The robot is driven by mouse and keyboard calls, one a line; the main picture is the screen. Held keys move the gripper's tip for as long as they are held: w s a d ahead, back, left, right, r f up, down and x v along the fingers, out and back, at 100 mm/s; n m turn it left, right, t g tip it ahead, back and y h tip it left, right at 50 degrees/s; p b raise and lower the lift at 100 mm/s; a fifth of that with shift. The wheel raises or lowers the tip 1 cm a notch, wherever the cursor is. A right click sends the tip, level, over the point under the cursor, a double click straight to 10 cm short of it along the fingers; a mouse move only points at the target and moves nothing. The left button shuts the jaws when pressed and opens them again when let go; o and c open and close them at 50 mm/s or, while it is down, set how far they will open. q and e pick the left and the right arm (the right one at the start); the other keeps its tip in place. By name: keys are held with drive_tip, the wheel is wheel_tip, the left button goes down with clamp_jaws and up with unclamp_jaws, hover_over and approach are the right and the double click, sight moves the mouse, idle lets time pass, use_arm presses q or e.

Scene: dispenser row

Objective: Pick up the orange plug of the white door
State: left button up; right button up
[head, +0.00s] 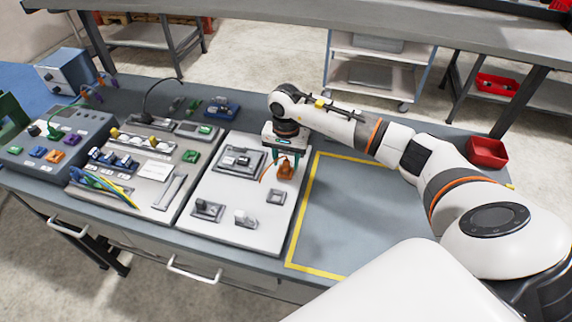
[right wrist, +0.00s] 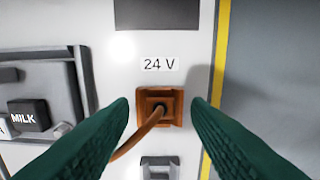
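The white door (head: 243,200) is the flat white panel at the right end of the row. The orange plug (head: 286,171) is on its right part, with an orange cable leading off to the left. In the right wrist view the plug (right wrist: 172,119) is a square orange block below the "24 V" label (right wrist: 160,64). My right gripper (head: 285,159) is directly over the plug and open. Its green fingers (right wrist: 160,103) stand on either side of the plug, with a visible gap on each side. My left gripper is not in view.
A grey frame with dark keys, one marked "MILK" (right wrist: 30,117), is left of the plug. An empty square socket (head: 276,197) is just below it. Yellow tape (head: 294,240) marks a clear table area to the right. A red bin (head: 487,152) stands beyond.

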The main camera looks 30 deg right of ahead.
sight(286, 161)
clamp_jaws()
wheel_tip(286, 161, up, 9)
drive_tip(key=b, duration=0.3)
drive_tip(key=shift+r, duration=0.55)
drive_tip(key=shift+w+d+r+p, duration=0.1)
drive_tip(key=shift+d+r+p, duration=0.1)
drive_tip(key=shift+r, duration=0.35)
drive_tip(key=shift+w+d+r+p, duration=0.1)
drive_tip(key=shift+r+p, duration=0.1)
drive_tip(key=shift+r, duration=0.3)
idle(0.5)
drive_tip(key=r, duration=0.1)
drive_tip(key=p, duration=0.1)
drive_tip(key=r, duration=0.1)
drive_tip(key=shift+w+d+r, duration=0.3)
drive_tip(key=shift+w+r, duration=0.05)
